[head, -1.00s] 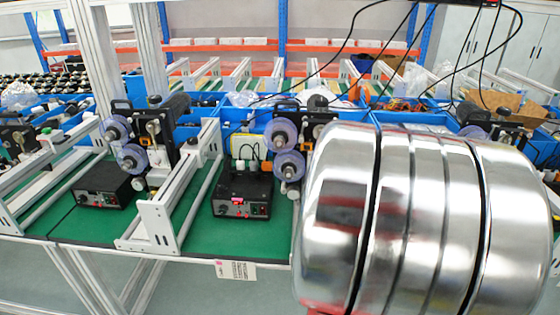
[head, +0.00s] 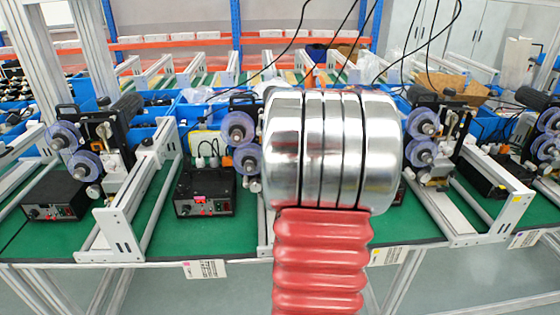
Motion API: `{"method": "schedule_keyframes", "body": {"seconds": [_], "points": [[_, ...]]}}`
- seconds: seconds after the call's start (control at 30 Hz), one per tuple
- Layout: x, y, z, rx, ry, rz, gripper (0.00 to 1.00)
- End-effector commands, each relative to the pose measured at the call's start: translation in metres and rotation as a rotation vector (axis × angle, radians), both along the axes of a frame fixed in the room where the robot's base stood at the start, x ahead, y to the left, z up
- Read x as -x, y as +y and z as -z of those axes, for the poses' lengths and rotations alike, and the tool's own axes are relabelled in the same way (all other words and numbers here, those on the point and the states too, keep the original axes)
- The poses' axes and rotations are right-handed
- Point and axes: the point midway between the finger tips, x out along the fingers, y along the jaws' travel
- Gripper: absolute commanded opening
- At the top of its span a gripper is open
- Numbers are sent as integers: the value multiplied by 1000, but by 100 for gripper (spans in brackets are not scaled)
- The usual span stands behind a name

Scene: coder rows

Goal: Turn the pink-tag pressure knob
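A black control box (head: 205,192) with a small lit red-pink display (head: 200,201) stands on the green bench, left of centre in the head view. Small knobs or buttons on its front are too small to tell apart. A white label card with a pinkish left end (head: 205,269) hangs on the bench edge below this box. Other cards hang further right, one with a yellowish mark (head: 388,256) and one with a bluish mark (head: 525,240). My silver and red arm fills the centre and hides part of another box. My gripper's fingers do not show.
Another black box (head: 57,196) stands at the left and one more (head: 490,177) at the right. White metal frames (head: 125,216) and purple-rimmed rollers (head: 238,127) rise between them. Black cables hang above. The floor in front of the bench looks clear.

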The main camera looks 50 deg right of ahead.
Motion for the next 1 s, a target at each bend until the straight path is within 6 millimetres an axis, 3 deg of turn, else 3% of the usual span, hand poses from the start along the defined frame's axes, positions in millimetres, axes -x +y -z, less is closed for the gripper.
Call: {"method": "schedule_keyframes", "body": {"seconds": [0.2,0.77,1.0], "points": [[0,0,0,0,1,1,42],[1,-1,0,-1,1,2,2],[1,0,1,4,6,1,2]]}}
